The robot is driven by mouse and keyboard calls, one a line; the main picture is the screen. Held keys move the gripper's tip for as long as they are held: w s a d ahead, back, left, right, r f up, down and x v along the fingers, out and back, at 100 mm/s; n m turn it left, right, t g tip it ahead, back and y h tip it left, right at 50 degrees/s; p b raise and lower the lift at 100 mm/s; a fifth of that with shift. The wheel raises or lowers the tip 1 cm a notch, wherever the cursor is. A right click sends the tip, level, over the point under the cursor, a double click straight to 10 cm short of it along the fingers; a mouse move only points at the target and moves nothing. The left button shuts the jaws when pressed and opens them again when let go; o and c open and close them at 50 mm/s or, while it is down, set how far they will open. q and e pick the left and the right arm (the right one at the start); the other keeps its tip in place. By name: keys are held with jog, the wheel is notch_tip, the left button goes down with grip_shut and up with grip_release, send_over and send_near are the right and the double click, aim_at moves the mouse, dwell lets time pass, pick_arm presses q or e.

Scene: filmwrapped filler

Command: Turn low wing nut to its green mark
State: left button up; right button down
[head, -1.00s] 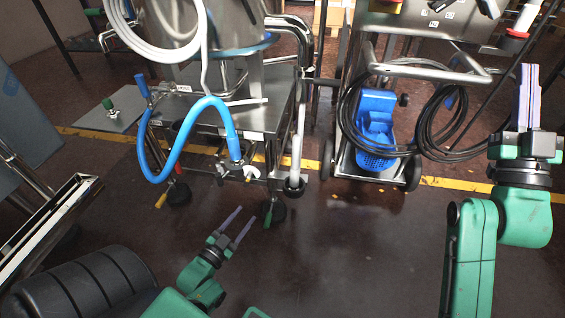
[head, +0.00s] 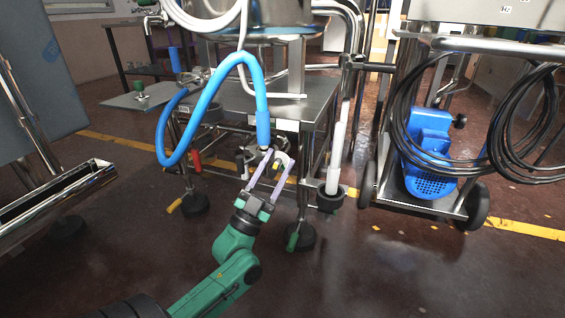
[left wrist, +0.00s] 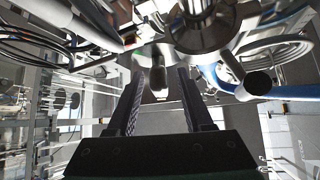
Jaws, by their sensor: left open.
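My left gripper (head: 278,157) is open in front of the steel frame under the cart, by the lower end of the blue hose (head: 263,120). In the left wrist view its two dark fingers (left wrist: 161,75) stand apart. A shiny round metal fitting (left wrist: 200,32) with rounded arms, which looks like the low wing nut, is just ahead. One dark-ended arm (left wrist: 160,84) shows between the fingers, apart from both as far as I can tell; another arm (left wrist: 255,84) points to the right. In the head view the fingers partly hide the fitting. My right gripper is out of view.
The steel cart (head: 300,102) has legs and rails around the gripper. A white upright tube (head: 335,160) stands to its right. A trolley with a blue pump (head: 428,140) and black cables is farther right. The floor in front is clear.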

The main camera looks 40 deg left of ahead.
pick_arm(q)
jog(key=x, duration=0.2)
jog(key=shift+w+r, duration=0.2)
jog(key=shift+w, duration=0.1)
grip_shut()
